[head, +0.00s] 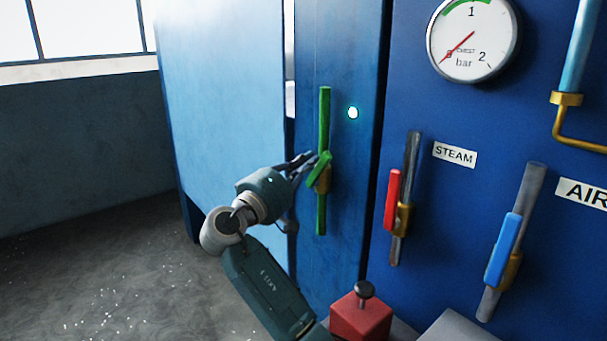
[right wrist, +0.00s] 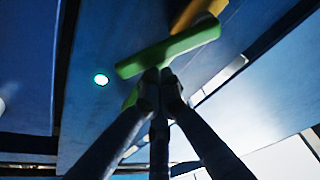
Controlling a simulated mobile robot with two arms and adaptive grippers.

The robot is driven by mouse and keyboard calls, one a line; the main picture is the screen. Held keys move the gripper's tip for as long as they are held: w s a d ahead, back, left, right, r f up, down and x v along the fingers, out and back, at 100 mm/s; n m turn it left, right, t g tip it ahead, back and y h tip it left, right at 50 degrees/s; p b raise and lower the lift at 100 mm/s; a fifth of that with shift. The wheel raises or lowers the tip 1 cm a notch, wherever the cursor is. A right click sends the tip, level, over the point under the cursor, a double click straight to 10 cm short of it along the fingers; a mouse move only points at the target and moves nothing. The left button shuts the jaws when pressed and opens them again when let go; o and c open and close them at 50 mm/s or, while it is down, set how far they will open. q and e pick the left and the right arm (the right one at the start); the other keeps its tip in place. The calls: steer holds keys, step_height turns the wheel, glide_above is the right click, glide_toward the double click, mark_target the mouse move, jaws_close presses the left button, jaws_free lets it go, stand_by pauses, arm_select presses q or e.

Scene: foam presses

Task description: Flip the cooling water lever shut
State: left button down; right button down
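The green lever (head: 319,169) sits on a brass valve body (head: 323,184) on a vertical green pipe (head: 324,115), on the blue cabinet's narrow panel. The lever is tilted away from the pipe's line. No label shows beside it. My right gripper (head: 312,160) is at the lever from the left. In the right wrist view its fingertips (right wrist: 160,78) are drawn together against the near side of the green lever (right wrist: 170,50); they do not appear to wrap around it. Whether they touch is hard to tell. My left gripper is not in view.
A lit lamp (head: 353,113) is right of the green pipe. Further right are a red lever (head: 392,198) by a STEAM label, a blue lever (head: 503,249) by an AIR label, and a gauge (head: 472,38). A red block with a black knob (head: 361,315) stands below. Floor at left is clear.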

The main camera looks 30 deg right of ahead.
steer(key=shift+s+d+f+b, duration=0.1)
steer(key=shift+s+f+b, duration=0.3)
steer(key=shift+s+b, duration=0.35)
steer(key=shift+s, duration=0.2)
steer(key=v, duration=1.2)
